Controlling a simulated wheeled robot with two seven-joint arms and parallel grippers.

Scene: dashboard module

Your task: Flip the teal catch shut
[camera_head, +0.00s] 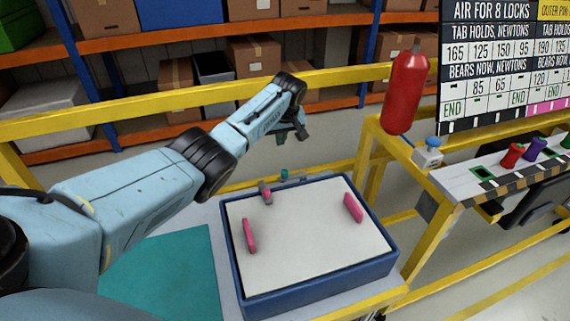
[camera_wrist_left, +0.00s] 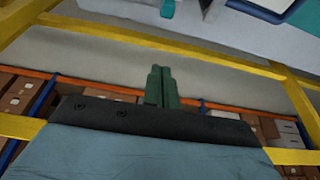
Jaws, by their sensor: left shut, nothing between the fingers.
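The teal catch (camera_head: 284,174) is a small piece at the far edge of the blue-sided module (camera_head: 310,292). In the left wrist view a teal piece, which looks like the same catch (camera_wrist_left: 167,8), shows at the top edge, partly cut off. My left gripper (camera_head: 282,140) is up in the air beyond the module's far edge, above and apart from the catch. In the left wrist view its green fingers (camera_wrist_left: 161,70) are together with nothing between them. My right gripper is not in view.
The module's pale top (camera_head: 305,235) bears pink pieces (camera_head: 353,207) and a grey-and-pink one (camera_head: 265,192). A teal mat (camera_head: 165,275) lies to the left. A yellow rail (camera_head: 345,77) runs behind. A red cylinder (camera_head: 405,92) and a side bench (camera_head: 470,178) stand at right.

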